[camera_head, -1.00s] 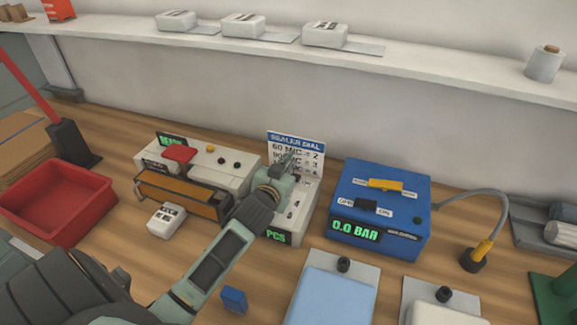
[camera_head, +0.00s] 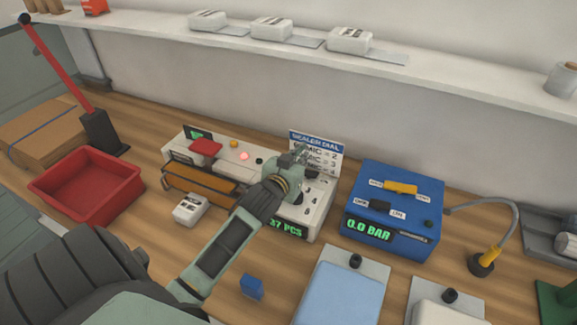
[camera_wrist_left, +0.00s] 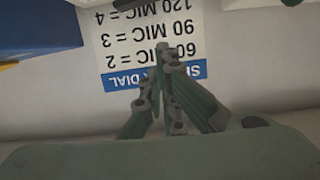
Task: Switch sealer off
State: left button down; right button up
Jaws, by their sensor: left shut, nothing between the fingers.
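The sealer (camera_head: 222,150) is a white box with an orange-brown front bar, a red part on top, a glowing red light (camera_head: 244,155) and dark knobs. A small dark display (camera_head: 197,133) stands at its back; its text is hard to read. My left gripper (camera_head: 299,153) is shut and empty, right of the sealer, in front of the blue-and-white sealer dial sign (camera_head: 325,146) and above the white counter reading 37 PCS (camera_head: 318,219). In the left wrist view its fingers (camera_wrist_left: 157,88) cover part of the upside-down sign (camera_wrist_left: 190,40). My right gripper is out of view.
A blue box reading 0.0 BAR (camera_head: 392,215) stands right of the counter. A red tray (camera_head: 75,208), a small white device (camera_head: 190,208) and a blue block (camera_head: 251,287) lie nearer. A shelf (camera_head: 440,75) runs above.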

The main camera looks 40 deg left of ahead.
pick_arm(q)
jog(key=v, duration=0.4)
jog(key=b+v, duration=0.1)
jog(key=v, duration=0.1)
jog(key=shift+s+a+f, duration=0.1)
jog(key=shift+f, duration=0.25)
jog(key=shift+s+r, duration=0.35)
jog(key=shift+s, duration=0.35)
jog(key=shift+w, duration=0.1)
